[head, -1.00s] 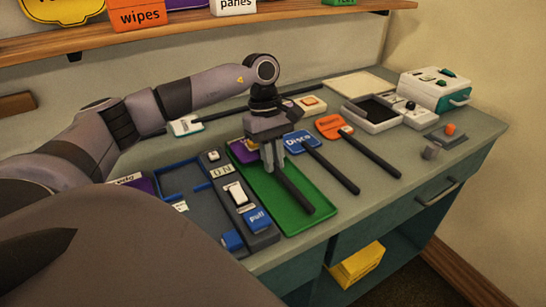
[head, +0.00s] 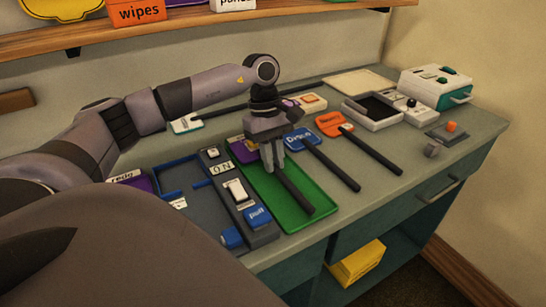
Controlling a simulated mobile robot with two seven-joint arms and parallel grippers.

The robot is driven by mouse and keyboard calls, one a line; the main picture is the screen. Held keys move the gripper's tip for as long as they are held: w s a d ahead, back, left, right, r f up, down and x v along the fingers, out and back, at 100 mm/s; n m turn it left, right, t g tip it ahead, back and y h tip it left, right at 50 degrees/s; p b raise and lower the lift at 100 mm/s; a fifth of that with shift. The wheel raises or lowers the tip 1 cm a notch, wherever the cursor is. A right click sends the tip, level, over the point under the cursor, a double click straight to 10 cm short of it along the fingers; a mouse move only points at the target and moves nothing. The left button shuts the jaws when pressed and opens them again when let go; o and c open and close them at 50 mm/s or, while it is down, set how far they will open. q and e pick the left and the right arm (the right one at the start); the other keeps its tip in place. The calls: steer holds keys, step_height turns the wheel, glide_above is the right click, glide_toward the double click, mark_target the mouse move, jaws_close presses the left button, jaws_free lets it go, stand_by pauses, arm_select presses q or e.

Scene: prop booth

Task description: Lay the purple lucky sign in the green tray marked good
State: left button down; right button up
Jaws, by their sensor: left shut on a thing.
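The purple sign (head: 237,145) has a dark handle (head: 296,194) that points toward the front right. It is at the green tray (head: 318,194), with its head at the tray's back end and its handle over the tray floor. I cannot tell whether it rests fully on the floor. My left gripper (head: 272,170) points down over the tray and is shut on the sign's handle near the head. The gripper partly hides the sign's face, and its word is not readable. The tray's marking is not visible. My right gripper is not in view.
Left of the tray is a dark switch panel (head: 208,205). To its right lie a blue sign (head: 301,139) and an orange sign (head: 333,124), handles toward the front. A grey box (head: 373,110) and a white-and-green device (head: 436,87) stand at the back right. A shelf (head: 200,32) runs above.

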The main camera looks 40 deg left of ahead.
arm_select(q)
steer(key=shift+f+b, duration=0.45)
steer(key=shift+f, duration=0.05)
stand_by(1.3)
steer(key=c, duration=0.9)
jaws_free()
steer(key=shift+o, duration=0.2)
steer(key=shift+r, duration=0.1)
steer(key=shift+r+p, duration=2.85)
steer(key=shift+r, duration=1.1)
steer(key=shift+f, duration=0.1)
